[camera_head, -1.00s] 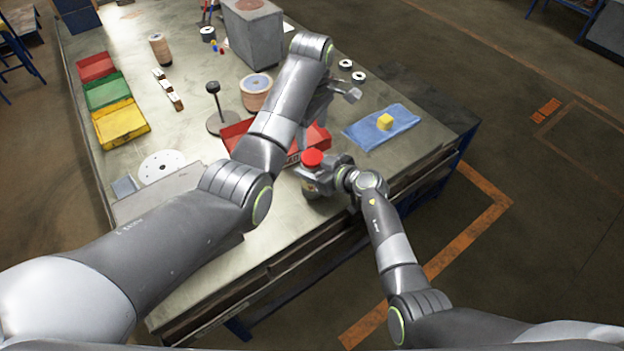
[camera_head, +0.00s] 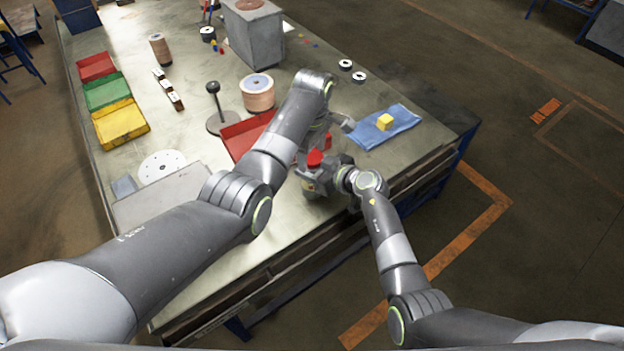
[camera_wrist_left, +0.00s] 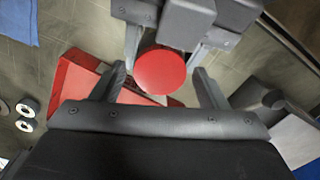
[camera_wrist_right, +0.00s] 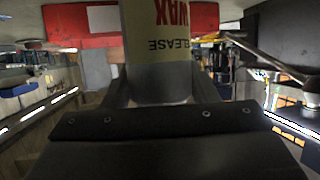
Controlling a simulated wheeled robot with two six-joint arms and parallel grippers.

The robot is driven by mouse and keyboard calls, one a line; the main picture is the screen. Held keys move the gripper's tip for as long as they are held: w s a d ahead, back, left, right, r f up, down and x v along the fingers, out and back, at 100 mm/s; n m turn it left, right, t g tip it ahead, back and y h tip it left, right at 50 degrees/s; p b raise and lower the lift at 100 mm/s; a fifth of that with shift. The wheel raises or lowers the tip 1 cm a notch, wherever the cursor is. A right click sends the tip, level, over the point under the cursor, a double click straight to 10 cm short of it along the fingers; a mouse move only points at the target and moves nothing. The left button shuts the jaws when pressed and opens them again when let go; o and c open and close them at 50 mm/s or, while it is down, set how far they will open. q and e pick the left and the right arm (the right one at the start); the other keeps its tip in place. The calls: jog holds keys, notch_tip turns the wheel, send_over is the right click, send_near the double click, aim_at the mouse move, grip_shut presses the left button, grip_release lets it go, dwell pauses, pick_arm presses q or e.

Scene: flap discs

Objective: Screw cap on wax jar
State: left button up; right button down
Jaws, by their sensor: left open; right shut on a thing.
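The wax jar (camera_wrist_right: 160,60) stands between the fingers of my right gripper (camera_wrist_right: 160,92), which is shut on it; its label shows upside down in the right wrist view. The red cap (camera_head: 315,158) sits at the top of the jar; whether it is threaded cannot be told. In the left wrist view the cap (camera_wrist_left: 161,71) is a round red disc. My left gripper (camera_head: 317,148) is open right above the jar, its fingers on either side of the cap and apart from it. The right gripper's fingers show beyond the cap there.
A red bin (camera_head: 240,135) lies just behind the jar, partly hidden by my left arm. A blue cloth (camera_head: 400,133) with a yellow block (camera_head: 385,121) lies to the right. A spool (camera_head: 257,95) and a grey box (camera_head: 252,40) stand farther back. The bench's front edge is close.

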pick_arm(q)
jog(key=shift+c, duration=0.2)
jog(key=c, duration=1)
jog(key=shift+o, duration=0.2)
jog(key=m, duration=0.4)
jog(key=shift+m, duration=0.4)
jog(key=m, duration=0.4)
jog(key=shift+m, duration=0.4)
jog(key=o, duration=1.1)
jog(key=shift+r, duration=2.2)
